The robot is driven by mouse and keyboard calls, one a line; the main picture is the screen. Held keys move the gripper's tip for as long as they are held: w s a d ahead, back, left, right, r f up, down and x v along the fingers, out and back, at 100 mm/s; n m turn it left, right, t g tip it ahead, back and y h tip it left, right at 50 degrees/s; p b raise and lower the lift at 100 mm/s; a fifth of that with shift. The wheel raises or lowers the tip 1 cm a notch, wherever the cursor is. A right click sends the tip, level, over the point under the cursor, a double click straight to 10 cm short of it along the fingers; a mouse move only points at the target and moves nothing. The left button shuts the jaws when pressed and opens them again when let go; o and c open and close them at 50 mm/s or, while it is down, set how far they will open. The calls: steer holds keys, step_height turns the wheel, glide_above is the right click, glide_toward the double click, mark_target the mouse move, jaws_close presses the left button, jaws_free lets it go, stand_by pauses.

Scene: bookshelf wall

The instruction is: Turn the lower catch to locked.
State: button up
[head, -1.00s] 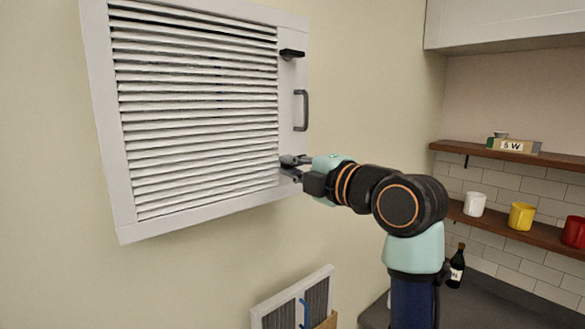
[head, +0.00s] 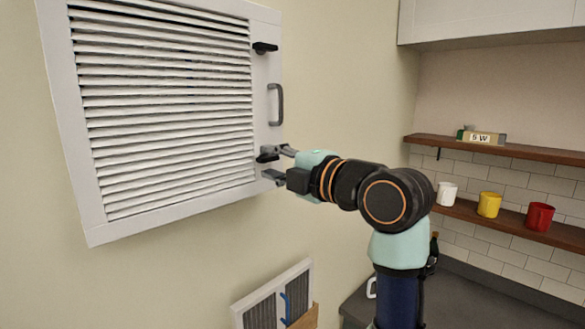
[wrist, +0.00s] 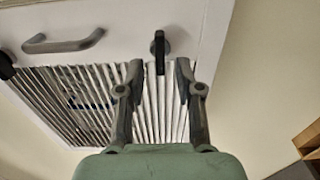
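The lower catch (head: 266,156) is a small dark lever on the right edge of the white louvred panel (head: 70,160). It lies about level, pointing left over the slats. In the wrist view the lower catch (wrist: 160,50) has a round base, and its lever lies between my fingertips in the picture, with a gap on both sides. My gripper (head: 280,164) is open and empty at the catch, one finger above and one below in the head view. The wrist view also shows my gripper (wrist: 159,75) with its fingers apart.
A grey handle (head: 276,104) and a dark upper catch (head: 265,47) sit above on the same edge. Shelves with mugs (head: 488,204) are at the right. The wall around the panel is clear.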

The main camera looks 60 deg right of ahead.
steer(key=v, duration=1)
steer(key=shift+s, duration=0.1)
steer(key=w+a+f+m+g+y+p, duration=0.1)
steer(key=w+a+f+m+y+p, duration=0.2)
steer(key=w+a+f, duration=0.5)
steer(key=w+a+f+m+g+p, duration=0.1)
steer(key=w+a+f+m+p, duration=0.4)
steer(key=a, duration=0.5)
steer(key=s+a+f+m+g+y+p, duration=0.1)
steer(key=s+a+f+m, duration=0.2)
steer(key=a+f, duration=0.3)
steer(key=s+a+f+m+g+y+p, duration=0.1)
steer(key=s+a+f+m, duration=0.3)
steer(key=a, duration=1.1)
step_height(320, 180, down, 4)
steer(key=shift+s+a+r+g+p, duration=0.25)
steer(key=shift+a+g+p, duration=0.1)
steer(key=shift+p, duration=0.45)
